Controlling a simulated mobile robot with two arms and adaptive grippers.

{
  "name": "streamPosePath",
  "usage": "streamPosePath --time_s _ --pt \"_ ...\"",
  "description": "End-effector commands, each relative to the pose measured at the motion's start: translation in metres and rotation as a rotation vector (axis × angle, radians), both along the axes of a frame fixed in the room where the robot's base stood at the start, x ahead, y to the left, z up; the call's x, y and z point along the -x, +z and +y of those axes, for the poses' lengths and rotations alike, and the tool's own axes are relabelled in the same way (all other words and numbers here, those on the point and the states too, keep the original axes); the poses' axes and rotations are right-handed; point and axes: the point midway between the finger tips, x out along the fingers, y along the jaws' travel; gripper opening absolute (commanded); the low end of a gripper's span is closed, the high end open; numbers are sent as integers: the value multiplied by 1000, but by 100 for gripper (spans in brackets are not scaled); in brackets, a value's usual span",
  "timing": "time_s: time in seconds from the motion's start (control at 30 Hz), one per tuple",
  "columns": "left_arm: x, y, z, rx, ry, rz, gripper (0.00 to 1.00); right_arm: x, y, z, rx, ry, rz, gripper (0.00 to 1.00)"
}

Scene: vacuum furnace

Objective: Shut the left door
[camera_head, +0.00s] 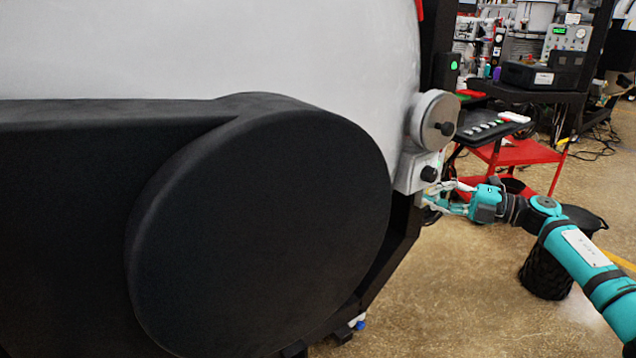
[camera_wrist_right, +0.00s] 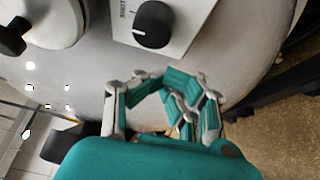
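A large white rounded furnace body or door (camera_head: 290,50) fills the upper left of the head view. I cannot tell whether this is the left door or how far open it stands. A black arm with a big round end (camera_head: 265,220) covers its lower part. My right gripper (camera_head: 436,201), teal and grey, is at the white part's right edge, just below a box with a black knob. In the wrist view its fingers (camera_wrist_right: 165,85) bend inward in front of the pale curved surface (camera_wrist_right: 75,80). Contact is unclear, and no held object shows. My left gripper is out of view.
A round metal fitting (camera_head: 434,118) and a knob box (camera_head: 418,170) stick out from the white part's edge above my gripper. A red cart (camera_head: 515,152) and a black bin (camera_head: 548,270) stand to the right.

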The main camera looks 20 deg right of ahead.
Motion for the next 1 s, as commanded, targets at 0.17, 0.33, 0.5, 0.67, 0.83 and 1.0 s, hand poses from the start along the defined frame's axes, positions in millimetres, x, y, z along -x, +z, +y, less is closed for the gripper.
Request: streamPosePath --time_s 0.17,0.33,0.5,0.67,0.83,1.0 --pt "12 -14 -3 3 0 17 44 14 -4 -31 4 -4 1 0" --pt "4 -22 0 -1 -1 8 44 28 -5 -58 4 -4 1 0" --pt "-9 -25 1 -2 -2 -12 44 38 -4 -77 5 -1 0 0" --pt "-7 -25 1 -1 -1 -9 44 41 -3 -83 5 1 0 0" --pt "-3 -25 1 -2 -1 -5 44 41 -3 -83 4 1 2 0" --pt "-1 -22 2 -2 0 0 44 23 -42 -78 -86 -64 49 0"
